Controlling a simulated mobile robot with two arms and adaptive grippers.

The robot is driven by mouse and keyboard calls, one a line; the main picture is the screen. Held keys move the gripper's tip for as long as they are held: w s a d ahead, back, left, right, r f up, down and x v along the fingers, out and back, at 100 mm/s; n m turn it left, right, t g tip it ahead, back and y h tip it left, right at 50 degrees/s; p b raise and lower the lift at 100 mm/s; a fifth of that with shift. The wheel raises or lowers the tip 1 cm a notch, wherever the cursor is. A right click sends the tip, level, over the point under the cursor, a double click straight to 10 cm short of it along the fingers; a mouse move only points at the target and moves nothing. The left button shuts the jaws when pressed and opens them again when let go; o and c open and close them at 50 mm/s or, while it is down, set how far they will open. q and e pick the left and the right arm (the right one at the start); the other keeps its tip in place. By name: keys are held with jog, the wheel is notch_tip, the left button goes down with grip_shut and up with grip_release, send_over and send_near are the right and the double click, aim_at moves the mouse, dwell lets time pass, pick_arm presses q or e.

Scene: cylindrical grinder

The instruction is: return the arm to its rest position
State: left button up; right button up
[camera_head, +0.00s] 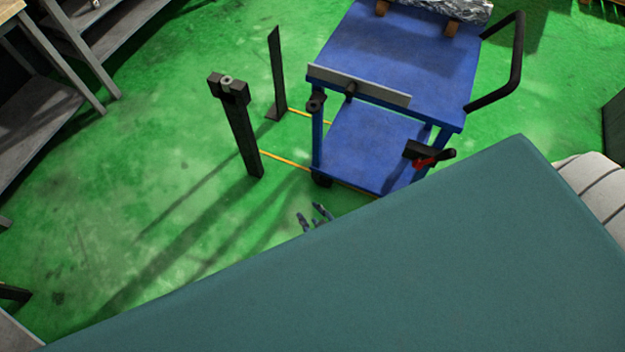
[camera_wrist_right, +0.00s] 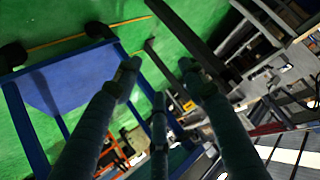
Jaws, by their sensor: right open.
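My right gripper (camera_head: 315,217) shows only as a few dark fingertips above the edge of a large teal surface, which hides the rest of it and most of the arm. In the right wrist view my right gripper (camera_wrist_right: 158,78) has its long fingers spread apart, with nothing between them. The fingers point past the blue cart toward the green floor. My left gripper is not in view.
A blue cart (camera_head: 405,50) with a black handle stands just beyond the gripper. Two dark posts (camera_head: 243,130) (camera_head: 276,75) stand left of it, near yellow floor lines. The teal surface (camera_head: 400,270) fills the lower right.

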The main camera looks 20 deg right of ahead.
dwell(0.3)
jog(key=s+d+f+n+g, duration=0.2)
jog(key=s+f, duration=0.3)
jog(key=s, duration=0.5)
jog(key=s+d+f+n+g, duration=0.1)
jog(key=s+f+g, duration=0.3)
jog(key=s, duration=0.7)
jog(key=s+d+f+n+g, duration=0.2)
jog(key=s+d+f+g, duration=0.1)
jog(key=s+f, duration=0.5)
jog(key=s, duration=0.3)
jog(key=shift+d+f+n+g, duration=0.15)
jog(key=shift+n+g, duration=0.15)
jog(key=shift+g, duration=0.1)
jog(key=shift+s, duration=0.1)
